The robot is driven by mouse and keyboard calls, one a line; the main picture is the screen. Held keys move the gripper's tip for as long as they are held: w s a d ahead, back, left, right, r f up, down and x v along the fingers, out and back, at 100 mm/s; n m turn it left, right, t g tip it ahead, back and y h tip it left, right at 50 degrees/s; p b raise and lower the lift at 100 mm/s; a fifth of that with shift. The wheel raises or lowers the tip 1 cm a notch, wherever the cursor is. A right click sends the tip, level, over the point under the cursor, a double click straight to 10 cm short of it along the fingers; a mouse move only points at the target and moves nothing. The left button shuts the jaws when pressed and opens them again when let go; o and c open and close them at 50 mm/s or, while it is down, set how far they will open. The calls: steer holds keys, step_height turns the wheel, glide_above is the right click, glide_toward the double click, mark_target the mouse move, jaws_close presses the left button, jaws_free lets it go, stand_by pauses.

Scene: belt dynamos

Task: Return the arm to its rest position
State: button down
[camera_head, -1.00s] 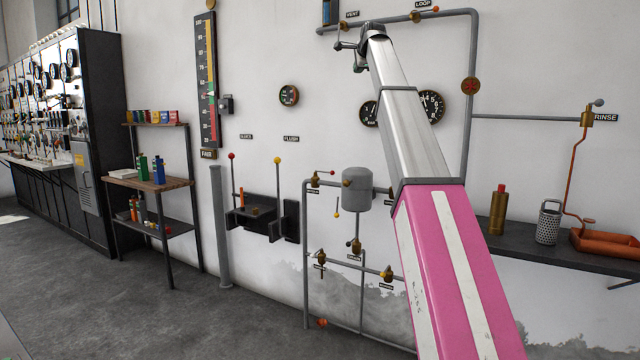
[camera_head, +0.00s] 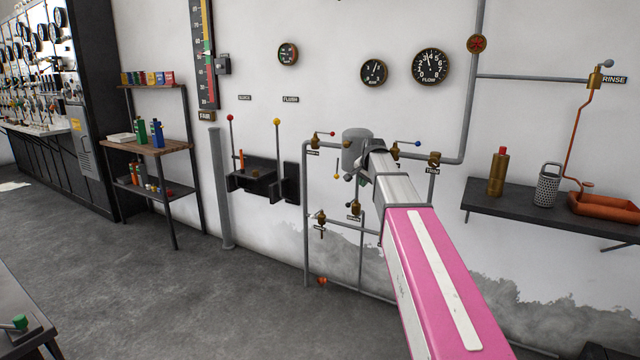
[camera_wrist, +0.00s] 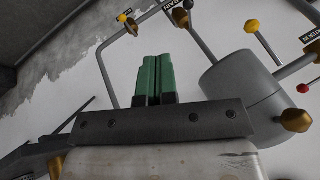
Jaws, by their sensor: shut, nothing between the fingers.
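My gripper (camera_wrist: 157,60) shows in the wrist view as two green fingers pressed together, shut and empty. In the head view my pink and silver arm reaches forward from the lower right, and its end is in front of the grey cylindrical tank (camera_head: 356,150) and pipework on the wall. The gripper itself is mostly hidden there behind the arm's end. The tank also shows in the wrist view (camera_wrist: 240,85), right of the fingers. I cannot tell how far the fingers are from the pipes.
Brass valves (camera_head: 434,160) sit on the pipes around the arm's end. A dark wall shelf (camera_head: 520,215) on the right carries a brass bottle (camera_head: 497,172), a perforated metal canister (camera_head: 547,186) and an orange tray (camera_head: 605,207). Two levers stand left of the tank. The floor at left centre is clear.

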steer(key=s+d+f+n+g+h, duration=0.1)
steer(key=s+f+n+g, duration=0.5)
steer(key=s+f, duration=2.7)
steer(key=shift+s+d+n, duration=0.55)
steer(key=shift+s+n, duration=0.3)
steer(key=shift+n, duration=0.25)
